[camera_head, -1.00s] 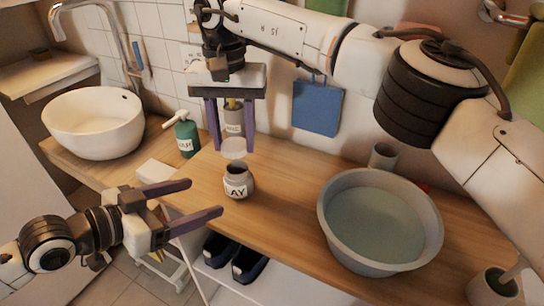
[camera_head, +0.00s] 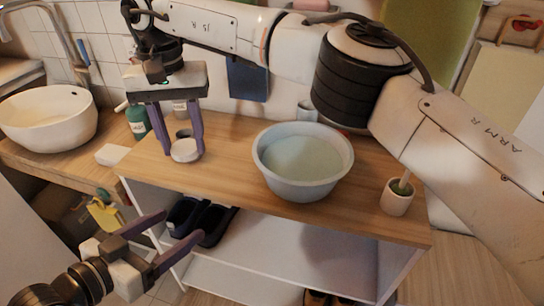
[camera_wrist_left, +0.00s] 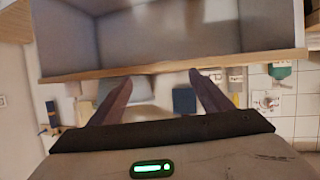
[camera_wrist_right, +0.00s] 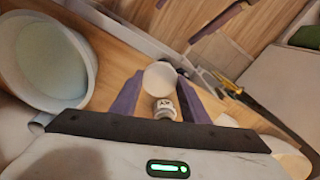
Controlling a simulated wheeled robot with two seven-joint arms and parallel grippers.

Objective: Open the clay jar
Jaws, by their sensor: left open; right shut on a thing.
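The clay jar (camera_wrist_right: 165,108) stands upright on the wooden counter with its dark mouth uncovered. In the head view the jar (camera_head: 184,132) shows partly, behind the pale round lid (camera_head: 186,150). My right gripper (camera_head: 184,155) points down and is shut on the lid. The lid also shows between the fingers in the right wrist view (camera_wrist_right: 160,77). It is beside the jar, on its near side and low over the counter; I cannot tell whether it touches the wood. My left gripper (camera_head: 182,228) is open and empty in front of the shelf unit, below the counter top.
A grey basin of water (camera_head: 302,188) stands right of the jar. A white block (camera_head: 111,155), a green soap bottle (camera_head: 138,122) and a white sink (camera_head: 48,120) are to the left. A potted brush (camera_head: 397,198) is near the right edge. Shoes (camera_head: 205,220) sit below.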

